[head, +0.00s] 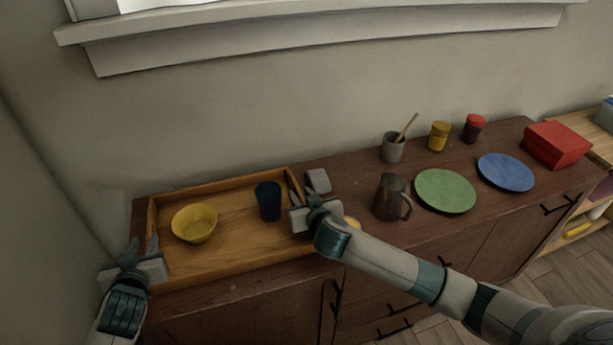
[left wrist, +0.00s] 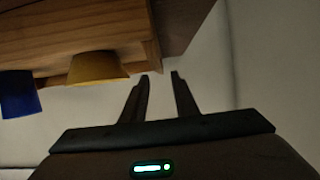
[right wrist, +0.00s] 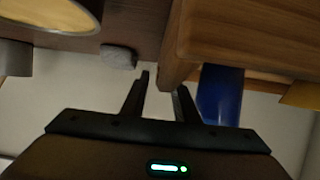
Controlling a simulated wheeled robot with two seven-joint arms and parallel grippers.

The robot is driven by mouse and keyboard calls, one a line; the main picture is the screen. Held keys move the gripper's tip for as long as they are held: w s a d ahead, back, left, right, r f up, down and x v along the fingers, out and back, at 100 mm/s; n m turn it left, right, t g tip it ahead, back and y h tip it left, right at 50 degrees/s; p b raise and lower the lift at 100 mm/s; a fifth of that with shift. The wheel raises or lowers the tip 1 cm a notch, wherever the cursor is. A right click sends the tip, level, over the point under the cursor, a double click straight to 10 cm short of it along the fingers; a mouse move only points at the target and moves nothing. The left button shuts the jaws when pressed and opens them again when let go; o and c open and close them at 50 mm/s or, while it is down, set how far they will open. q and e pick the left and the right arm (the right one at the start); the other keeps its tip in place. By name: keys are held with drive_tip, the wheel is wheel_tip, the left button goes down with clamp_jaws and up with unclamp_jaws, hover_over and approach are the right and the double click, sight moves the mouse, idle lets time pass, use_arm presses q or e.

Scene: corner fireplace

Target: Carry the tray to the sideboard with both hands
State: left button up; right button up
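The wooden tray (head: 235,238) lies flat on the left end of the dark brown sideboard (head: 460,218). A yellow bowl (head: 194,224) and a dark blue cup (head: 268,201) stand upright in it. My left gripper (head: 138,251) is at the tray's left end wall, fingers apart; the wall's end shows just ahead of the fingertips in the left wrist view (left wrist: 153,40). My right gripper (head: 302,190) is at the right end wall, fingers apart; that wall shows by its fingertips in the right wrist view (right wrist: 178,68). I cannot tell whether either gripper touches the tray.
A grey block (head: 318,181) lies close right of the tray. A yellow thing (head: 353,222) is partly hidden by my right arm. Further right stand a brown jug (head: 390,197), green plate (head: 445,191), blue plate (head: 506,172), grey pot (head: 392,149), jars and a red box (head: 557,144). Walls are close behind and left.

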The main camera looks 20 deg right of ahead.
use_arm(q)
drive_tip(key=v, duration=0.6)
use_arm(e)
drive_tip(key=shift+s, duration=0.1)
drive_tip(key=v, duration=1.2)
drive_tip(key=shift+f, duration=0.1)
idle(0.7)
